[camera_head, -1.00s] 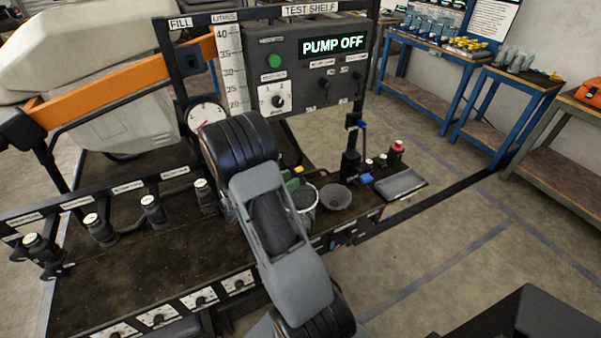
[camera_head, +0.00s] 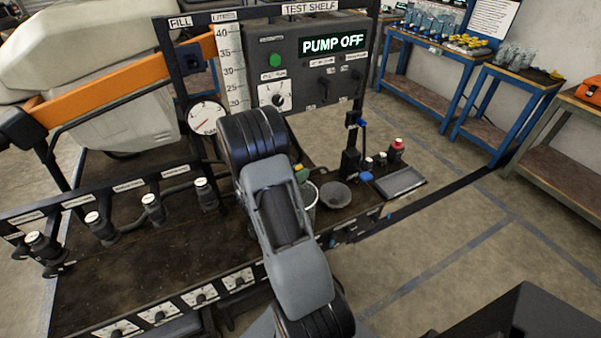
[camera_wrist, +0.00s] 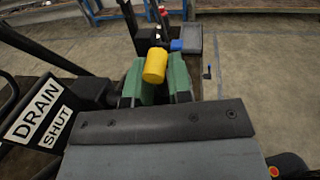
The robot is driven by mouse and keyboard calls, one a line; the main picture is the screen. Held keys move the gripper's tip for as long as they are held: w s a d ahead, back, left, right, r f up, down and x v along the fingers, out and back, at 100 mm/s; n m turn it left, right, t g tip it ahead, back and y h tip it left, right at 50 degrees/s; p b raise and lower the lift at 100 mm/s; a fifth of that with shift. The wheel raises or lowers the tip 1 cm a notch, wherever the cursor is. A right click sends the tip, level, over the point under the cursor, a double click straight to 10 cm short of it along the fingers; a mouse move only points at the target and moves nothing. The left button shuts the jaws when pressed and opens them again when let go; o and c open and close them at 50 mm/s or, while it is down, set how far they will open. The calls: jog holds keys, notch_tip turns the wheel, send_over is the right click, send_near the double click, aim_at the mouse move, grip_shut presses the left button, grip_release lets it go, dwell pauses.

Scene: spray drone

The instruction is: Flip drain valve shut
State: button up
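The yellow valve grip (camera_wrist: 155,66) is a short cylinder at the top centre of the wrist view, in line with the gap between my green fingers. My gripper (camera_wrist: 157,82) has its fingers apart, one on each side of the grip. Whether they press on it cannot be told. A "DRAIN SHUT" sign (camera_wrist: 38,115) stands left of the gripper. In the head view, a bit of the yellow grip (camera_head: 298,167) and my gripper (camera_head: 302,176) show just right of my arm. My arm and gripper hide the valve body.
The rig shelf (camera_head: 180,255) holds a grey bowl (camera_head: 335,195), a red-capped bottle (camera_head: 396,150) and a grey tray (camera_head: 400,183). A control panel (camera_head: 310,65) reading "PUMP OFF" stands behind my arm. Open floor lies to the right.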

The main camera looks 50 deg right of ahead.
grip_shut()
jog(key=shift+s+d+r+y+p, duration=0.1)
jog(key=shift+r+y+p, duration=0.2)
jog(key=shift+p, duration=0.25)
jog(key=shift+d+y+p, duration=0.15)
jog(key=shift+y+p, duration=0.15)
jog(key=shift+y, duration=0.1)
jog(key=shift+s+d+f+y, duration=0.15)
jog(key=shift+f+y, duration=0.1)
jog(key=shift+y, duration=0.15)
jog(key=shift+o, duration=2.3)
grip_release()
jog(key=shift+s, duration=0.1)
